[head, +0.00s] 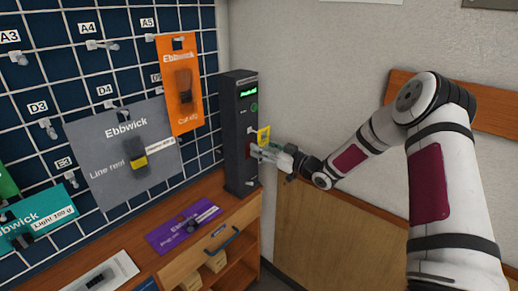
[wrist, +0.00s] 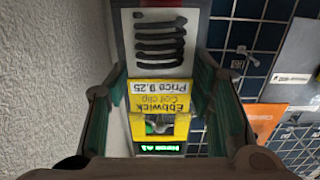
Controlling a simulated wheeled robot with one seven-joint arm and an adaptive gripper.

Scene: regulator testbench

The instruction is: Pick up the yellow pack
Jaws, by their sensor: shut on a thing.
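The yellow pack (head: 263,136) is small, with printed text, and sits at my gripper's tip beside the dark tower. In the wrist view the yellow pack (wrist: 162,103) appears upside down between the two fingers, with "Ebbwick", "Coil clip" and "Price 9.25" readable. A small dark item shows in its lower window. My gripper (head: 262,152) is shut on the pack, and the fingers (wrist: 166,95) flank it in the wrist view. Whether the pack still touches the tower or a hook cannot be told.
The dark tower (head: 238,155) with a green display stands on the wooden bench (head: 222,205). A grid rack at left holds an orange pack (head: 172,95), a grey pack (head: 105,160) and a teal pack (head: 30,222). A purple pack (head: 172,232) lies on the bench.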

